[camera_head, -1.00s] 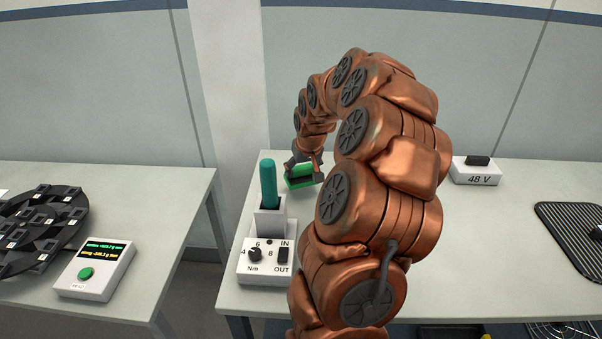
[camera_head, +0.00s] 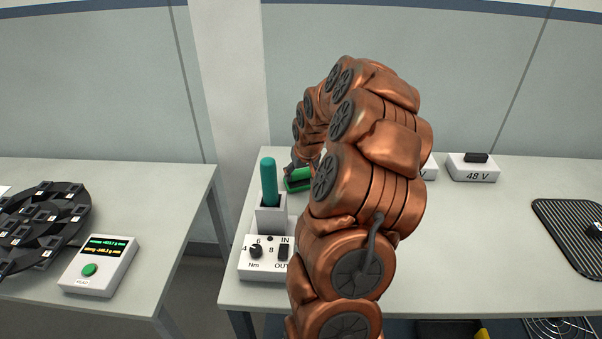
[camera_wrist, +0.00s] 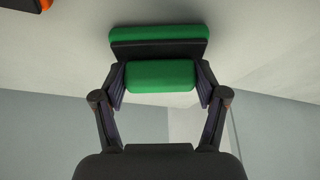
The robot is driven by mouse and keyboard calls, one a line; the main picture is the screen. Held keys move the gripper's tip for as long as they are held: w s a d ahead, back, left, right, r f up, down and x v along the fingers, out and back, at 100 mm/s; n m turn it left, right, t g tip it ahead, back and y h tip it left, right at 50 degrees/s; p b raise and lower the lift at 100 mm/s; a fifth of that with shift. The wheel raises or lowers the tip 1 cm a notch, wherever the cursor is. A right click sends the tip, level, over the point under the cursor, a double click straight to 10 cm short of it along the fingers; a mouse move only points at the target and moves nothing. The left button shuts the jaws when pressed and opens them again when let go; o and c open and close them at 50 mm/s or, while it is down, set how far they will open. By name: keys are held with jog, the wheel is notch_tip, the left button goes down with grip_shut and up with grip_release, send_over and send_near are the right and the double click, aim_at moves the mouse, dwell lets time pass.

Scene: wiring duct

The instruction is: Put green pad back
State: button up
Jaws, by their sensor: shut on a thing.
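The green pad (camera_wrist: 160,33) shows in the wrist view as a green slab with a black plate and a green grip block. My gripper (camera_wrist: 161,78) is shut on the grip block, one finger at each side. In the head view the green pad (camera_head: 298,182) is at the far left part of the right-hand table, largely hidden by my arm. My gripper's fingertips are mostly hidden there. I cannot tell whether the pad touches the table.
A white torque box (camera_head: 265,262) and a teal-handled tool (camera_head: 269,182) in a white holder stand close in front. A 48 V box (camera_head: 473,171) and black ribbed mat (camera_head: 575,238) lie right. The left table holds a readout box (camera_head: 98,268) and black round rack (camera_head: 45,215).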

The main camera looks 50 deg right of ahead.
jog(key=o, duration=1.2)
jog(key=shift+o, duration=0.2)
jog(key=shift+r, duration=0.1)
jog(key=b+v, duration=0.2)
jog(key=v, duration=1)
